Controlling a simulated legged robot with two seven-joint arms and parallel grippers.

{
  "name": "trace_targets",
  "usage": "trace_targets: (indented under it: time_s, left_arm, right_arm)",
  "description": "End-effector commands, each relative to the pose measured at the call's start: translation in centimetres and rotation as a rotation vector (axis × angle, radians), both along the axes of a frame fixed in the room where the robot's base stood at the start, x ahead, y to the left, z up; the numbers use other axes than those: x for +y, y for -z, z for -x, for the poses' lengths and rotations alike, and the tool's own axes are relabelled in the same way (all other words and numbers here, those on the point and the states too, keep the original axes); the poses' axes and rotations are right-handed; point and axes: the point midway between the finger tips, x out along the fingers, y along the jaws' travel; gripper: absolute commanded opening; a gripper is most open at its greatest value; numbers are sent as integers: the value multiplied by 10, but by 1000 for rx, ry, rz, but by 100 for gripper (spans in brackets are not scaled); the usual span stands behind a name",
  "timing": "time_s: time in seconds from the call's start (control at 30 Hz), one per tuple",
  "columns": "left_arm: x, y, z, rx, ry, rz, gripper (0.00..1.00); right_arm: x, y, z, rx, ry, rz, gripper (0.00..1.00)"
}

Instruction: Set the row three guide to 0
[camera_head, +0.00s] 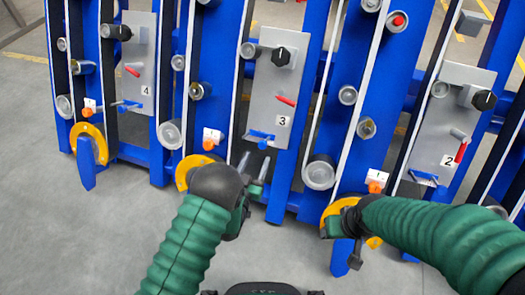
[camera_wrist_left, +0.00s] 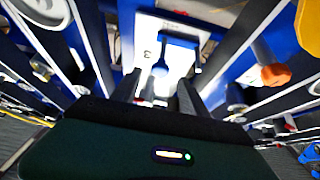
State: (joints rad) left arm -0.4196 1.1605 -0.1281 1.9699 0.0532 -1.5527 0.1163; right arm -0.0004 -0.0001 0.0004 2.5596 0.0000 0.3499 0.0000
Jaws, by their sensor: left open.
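The row three panel (camera_head: 276,95) is a grey plate with a "3" label, a black knob (camera_head: 281,56), a red lever (camera_head: 286,100) and a blue guide-like part (camera_head: 261,138) at its lower end. My left gripper (camera_head: 253,166) is just below this blue part, fingers pointing up at it, open and empty. In the left wrist view the blue part (camera_wrist_left: 180,42) lies ahead, its narrow tip between and beyond my left fingers (camera_wrist_left: 158,92). No gap or contact can be judged. The scale reading is too small to read. My right gripper (camera_head: 350,243) is low at row two; its jaws are unclear.
Similar panels for row four (camera_head: 136,70) and row two (camera_head: 452,125) stand on either side. Blue uprights, rollers and yellow curved guards (camera_head: 88,138) crowd the rows. An orange knob (camera_head: 210,145) sits left of my left gripper. Grey floor is open in front.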

Motion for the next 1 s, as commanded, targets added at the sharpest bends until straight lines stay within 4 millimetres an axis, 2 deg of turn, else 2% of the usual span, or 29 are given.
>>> trace_targets:
  time_s: [0.03,0.1,0.3,0.43,0.67,1.0]
  left_arm:
    - [-4,5,-13,-6,1,2,52]
    - [-9,5,-29,-4,0,0,52]
    - [-19,3,-63,-1,0,3,52]
    - [-22,1,-71,0,-1,1,52]
    - [-22,0,-71,1,-1,0,52]
    - [-22,0,-71,2,-1,-1,7]
  right_arm:
    - [0,13,0,0,0,0,57]
    - [0,20,0,1,1,0,57]
    - [0,34,0,1,1,0,57]
    - [0,36,0,1,1,0,57]
    - [0,35,0,1,1,0,57]
    - [0,35,0,1,1,0,57]
